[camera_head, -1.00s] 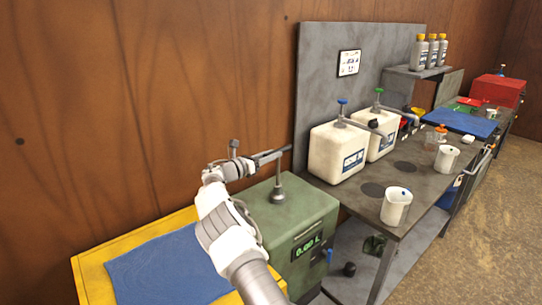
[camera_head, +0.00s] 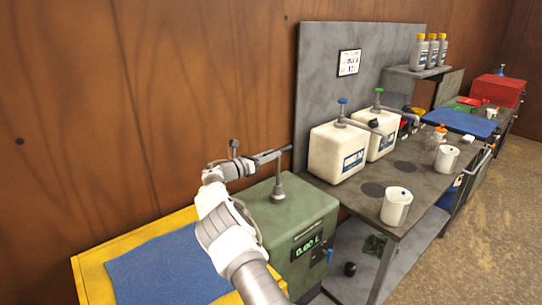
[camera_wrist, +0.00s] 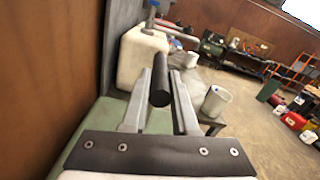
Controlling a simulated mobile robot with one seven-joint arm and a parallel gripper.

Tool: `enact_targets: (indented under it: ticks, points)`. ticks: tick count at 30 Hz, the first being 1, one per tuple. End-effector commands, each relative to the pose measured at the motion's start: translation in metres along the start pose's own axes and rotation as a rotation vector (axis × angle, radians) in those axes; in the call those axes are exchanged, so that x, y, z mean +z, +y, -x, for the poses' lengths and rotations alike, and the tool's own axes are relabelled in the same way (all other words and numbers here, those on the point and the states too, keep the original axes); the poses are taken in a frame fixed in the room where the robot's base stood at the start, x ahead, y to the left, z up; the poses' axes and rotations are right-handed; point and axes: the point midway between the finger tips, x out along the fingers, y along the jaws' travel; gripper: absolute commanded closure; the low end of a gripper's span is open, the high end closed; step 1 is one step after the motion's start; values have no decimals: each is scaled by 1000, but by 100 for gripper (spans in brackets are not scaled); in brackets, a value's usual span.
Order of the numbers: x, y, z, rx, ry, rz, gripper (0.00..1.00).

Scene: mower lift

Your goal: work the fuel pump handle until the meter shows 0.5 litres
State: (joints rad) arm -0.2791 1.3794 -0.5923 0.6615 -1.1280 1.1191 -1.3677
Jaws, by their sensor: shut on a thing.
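The fuel pump is a green box (camera_head: 300,212) with a post on top and a lever handle (camera_head: 272,154) across it. Its meter (camera_head: 306,247) on the front face shows green digits that appear to read 0.00 L, though they are small. My gripper (camera_head: 254,163) is at the handle above the pump's left side. In the wrist view the two fingers (camera_wrist: 167,88) are shut on the black grip of the handle (camera_wrist: 159,86), which points away between them. The handle stands near level.
A yellow bench (camera_head: 90,273) with a blue mat (camera_head: 165,270) is left of the pump. Two white canisters (camera_head: 338,152) (camera_head: 381,142) with pump tops and a white jug (camera_head: 396,207) stand on the grey bench to the right. A wooden wall (camera_head: 180,80) is close behind.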

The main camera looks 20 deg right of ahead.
Motion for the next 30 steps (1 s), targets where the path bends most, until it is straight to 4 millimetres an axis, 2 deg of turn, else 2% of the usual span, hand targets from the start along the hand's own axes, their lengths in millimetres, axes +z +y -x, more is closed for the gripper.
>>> enact_targets:
  ticks: [19,23,30]
  points:
    - [-3,1,0,0,-1,-1,100]
    - [-15,3,0,0,0,0,100]
    - [-50,10,0,0,1,0,100]
